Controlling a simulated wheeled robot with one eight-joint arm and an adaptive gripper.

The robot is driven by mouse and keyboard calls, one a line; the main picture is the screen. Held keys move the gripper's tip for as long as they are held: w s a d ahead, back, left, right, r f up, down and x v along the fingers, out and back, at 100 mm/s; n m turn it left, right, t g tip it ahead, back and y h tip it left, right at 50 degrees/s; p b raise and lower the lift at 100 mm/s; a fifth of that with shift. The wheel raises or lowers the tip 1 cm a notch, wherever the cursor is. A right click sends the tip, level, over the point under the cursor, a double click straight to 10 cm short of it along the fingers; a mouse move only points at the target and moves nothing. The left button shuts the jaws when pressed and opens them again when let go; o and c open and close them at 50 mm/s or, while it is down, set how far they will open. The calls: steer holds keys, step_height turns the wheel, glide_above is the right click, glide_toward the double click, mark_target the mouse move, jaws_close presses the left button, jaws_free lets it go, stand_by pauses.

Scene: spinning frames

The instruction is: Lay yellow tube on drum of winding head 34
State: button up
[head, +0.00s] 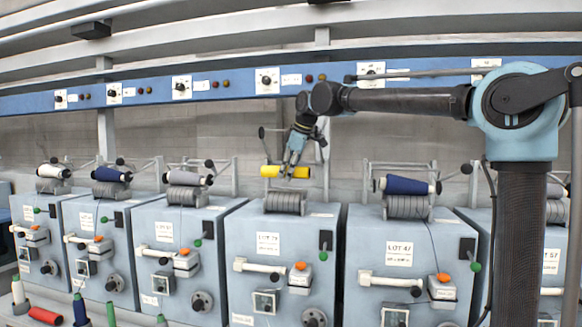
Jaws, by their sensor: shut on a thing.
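My gripper (291,169) points down and is shut on the yellow tube (271,171), around its middle. The tube lies level, crosswise in the picture. It appears just above a dark grey grooved drum (285,203) on a blue-grey winding head (280,245), with a small gap between them in this view. That drum carries no tube. I cannot read the number 34 on any head, so I cannot tell from the labels which one it is.
A thin frame with a dark knob (262,132) rises behind the yellow tube. A blue rail (220,84) runs above.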

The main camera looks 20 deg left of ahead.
steer(key=shift+f, duration=1.7)
steer(key=shift+s+f, duration=0.2)
steer(key=shift+f, duration=0.05)
steer(key=c, duration=0.3)
steer(key=o, duration=1.4)
steer(key=shift+w+f, duration=0.2)
steer(key=shift+w, duration=0.2)
steer(key=shift+s+d+r, duration=0.1)
steer(key=shift+r, duration=0.1)
